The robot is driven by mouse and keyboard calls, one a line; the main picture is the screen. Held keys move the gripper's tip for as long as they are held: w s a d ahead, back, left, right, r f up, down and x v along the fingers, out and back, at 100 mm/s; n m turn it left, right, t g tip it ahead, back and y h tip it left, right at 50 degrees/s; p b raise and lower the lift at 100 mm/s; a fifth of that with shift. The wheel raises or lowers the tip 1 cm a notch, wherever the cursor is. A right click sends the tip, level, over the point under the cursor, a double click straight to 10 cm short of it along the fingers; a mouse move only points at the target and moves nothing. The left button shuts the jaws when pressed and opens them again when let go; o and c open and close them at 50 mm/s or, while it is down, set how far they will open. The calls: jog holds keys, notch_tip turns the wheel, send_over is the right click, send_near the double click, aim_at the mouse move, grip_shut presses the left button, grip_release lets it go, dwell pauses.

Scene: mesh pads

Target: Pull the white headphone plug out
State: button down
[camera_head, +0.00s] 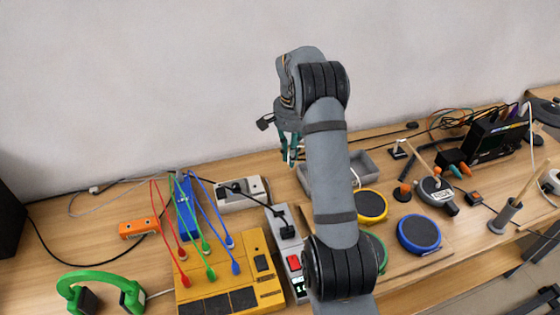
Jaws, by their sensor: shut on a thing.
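My gripper (291,160) hangs with its teal fingers pointing down, above the back of the table and left of the grey tray. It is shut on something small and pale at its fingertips. The thing is too small to make out, so I cannot tell whether it is the white headphone plug. The green headphones (75,283) lie at the front left. A short piece of their white cable (160,294) runs right toward the yellow box. I cannot make out the plug or its socket for certain.
A yellow box (262,285) with red, green and blue leads stands at the front, beside a blue block (186,215). A power strip (282,226) with a black plug lies right of it. The grey tray (378,162) and round yellow and blue pads (419,232) lie to the right.

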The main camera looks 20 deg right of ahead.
jog(key=shift+r+p, duration=2.25)
jog(key=shift+r, duration=0.35)
notch_tip(320, 180, up, 3)
jog(key=p, duration=0.3)
jog(key=shift+d, duration=0.1)
